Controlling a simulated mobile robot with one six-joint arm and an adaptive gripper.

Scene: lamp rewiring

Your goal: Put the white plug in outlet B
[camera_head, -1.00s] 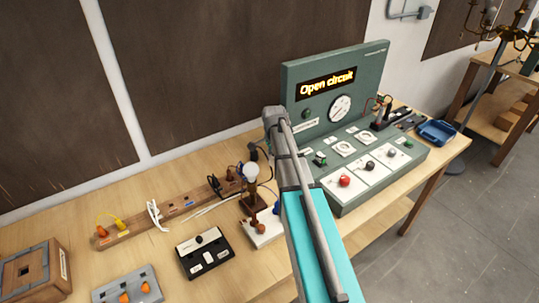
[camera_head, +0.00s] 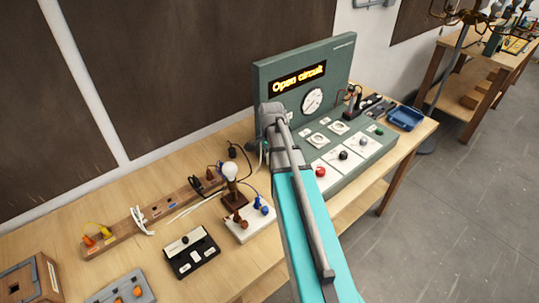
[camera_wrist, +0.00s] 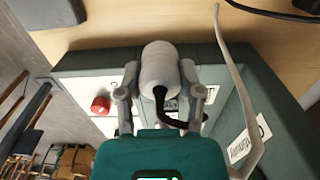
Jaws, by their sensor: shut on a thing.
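My gripper (camera_wrist: 159,75) is shut on a pale rounded plug body, the white plug (camera_wrist: 160,62), with a dark cord at its near end. In the wrist view it is held over the green test panel (camera_wrist: 85,62); its prongs are hidden, and I cannot tell whether it touches the panel. Round white sockets (camera_head: 318,140) and (camera_head: 339,128) show on the panel (camera_head: 345,62). Their letters are too small to read, so I cannot tell which is outlet B. The display (camera_head: 298,78) reads "Open circuit".
A pale cable (camera_wrist: 236,85) curves beside my gripper. A red knob (camera_wrist: 100,104) stands on the panel. Left of my arm are a lamp (camera_head: 230,173), a wooden power strip (camera_head: 112,238) and a black switch box (camera_head: 190,252). A blue tray (camera_head: 405,117) lies at the right.

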